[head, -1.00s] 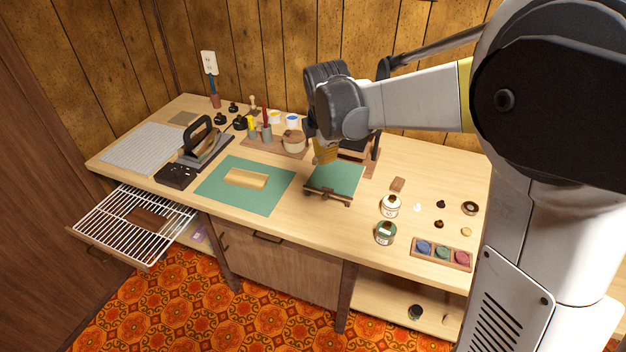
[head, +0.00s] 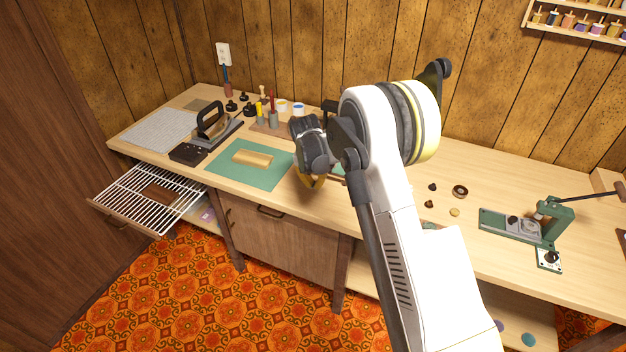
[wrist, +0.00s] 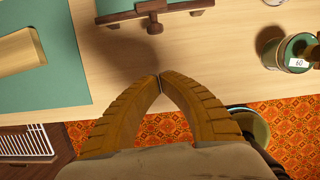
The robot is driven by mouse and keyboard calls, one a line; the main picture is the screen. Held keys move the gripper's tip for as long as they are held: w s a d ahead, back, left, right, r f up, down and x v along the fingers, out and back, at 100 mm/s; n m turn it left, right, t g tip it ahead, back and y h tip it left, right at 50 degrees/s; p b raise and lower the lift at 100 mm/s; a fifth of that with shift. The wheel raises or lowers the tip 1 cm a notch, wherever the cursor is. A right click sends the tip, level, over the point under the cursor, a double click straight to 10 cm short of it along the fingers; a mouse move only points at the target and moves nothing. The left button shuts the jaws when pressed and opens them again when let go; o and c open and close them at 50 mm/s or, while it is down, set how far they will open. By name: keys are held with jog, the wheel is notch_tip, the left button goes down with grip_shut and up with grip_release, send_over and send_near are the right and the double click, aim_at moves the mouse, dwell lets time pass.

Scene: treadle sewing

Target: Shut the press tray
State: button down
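The press tray shows in the wrist view as a green surface with a brown front bar and small knob (wrist: 150,10) at the top edge. In the head view only a green sliver of it (head: 338,170) shows past my arm. The press behind it is mostly hidden by my arm. My gripper (wrist: 160,78) has its two yellow-brown fingertips together with nothing between them. It is apart from the bar in the wrist picture, over the bench's front edge. In the head view my gripper (head: 312,183) hangs near the front of the bench.
A green mat (head: 230,172) with a tan block (head: 254,158) lies left of my gripper. A labelled jar (wrist: 292,52) stands to the right in the wrist view. A wire rack drawer (head: 150,200) stands out at left. A green hand press (head: 545,225) is at right.

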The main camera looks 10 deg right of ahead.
jog(key=shift+b+x, duration=0.3)
jog(key=shift+x, duration=0.9)
jog(key=w, duration=0.1)
jog(key=w+d+b, duration=0.1)
jog(key=shift+w+d, duration=0.25)
jog(key=shift+d, duration=0.1)
jog(key=shift+w+d, duration=0.2)
jog(key=shift+w, duration=0.2)
jog(key=shift+r, duration=0.1)
